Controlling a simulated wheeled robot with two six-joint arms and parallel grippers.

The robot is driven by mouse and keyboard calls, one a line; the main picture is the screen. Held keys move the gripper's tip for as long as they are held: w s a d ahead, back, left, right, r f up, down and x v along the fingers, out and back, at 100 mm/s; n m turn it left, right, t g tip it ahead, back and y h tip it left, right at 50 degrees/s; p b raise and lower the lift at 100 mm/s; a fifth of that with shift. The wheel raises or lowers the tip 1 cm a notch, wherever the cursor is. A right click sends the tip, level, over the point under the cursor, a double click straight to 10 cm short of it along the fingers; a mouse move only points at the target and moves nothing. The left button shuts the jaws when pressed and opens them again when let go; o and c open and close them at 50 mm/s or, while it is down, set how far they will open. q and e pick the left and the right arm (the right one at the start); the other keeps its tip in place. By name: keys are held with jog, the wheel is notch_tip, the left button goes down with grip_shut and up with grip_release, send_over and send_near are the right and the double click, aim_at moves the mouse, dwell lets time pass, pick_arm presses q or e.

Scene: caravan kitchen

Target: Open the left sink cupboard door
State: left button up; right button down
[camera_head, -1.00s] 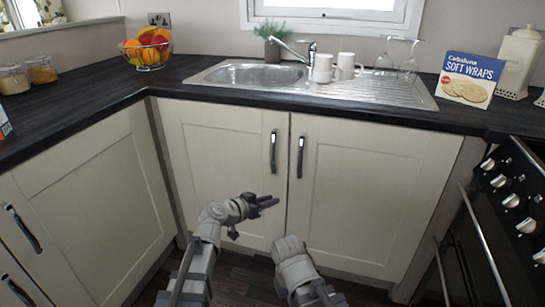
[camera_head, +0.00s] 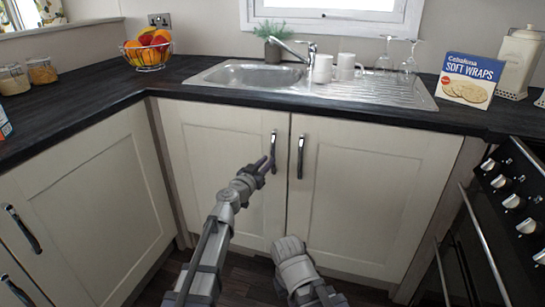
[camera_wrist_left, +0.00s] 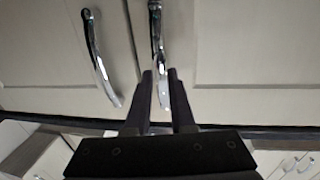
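The left sink cupboard door (camera_head: 215,150) is cream and closed, with a dark, shiny upright handle (camera_head: 274,146) near its right edge. My left gripper (camera_head: 266,165) is at the lower part of this handle. In the left wrist view my left gripper (camera_wrist_left: 162,78) has its two dark fingers apart, one on each side of the chrome handle (camera_wrist_left: 158,35). A narrow gap seems to show beside the bar; contact is unclear. My right gripper is not seen; only part of my right arm shows low in the middle of the head view.
The right cupboard door (camera_head: 375,190) is closed, and its handle (camera_head: 300,157) stands close beside the left one. A black oven (camera_head: 490,230) is at right, other cabinets (camera_head: 85,205) at left. The worktop (camera_head: 200,95) overhangs above. Mugs (camera_head: 323,68) stand by the sink (camera_head: 255,75).

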pick_arm(q)
jog(key=x, duration=0.4)
jog(key=shift+w+d, duration=0.1)
jog(key=shift+w, duration=0.15)
grip_shut()
jog(key=shift+s, duration=0.1)
dwell(1.1)
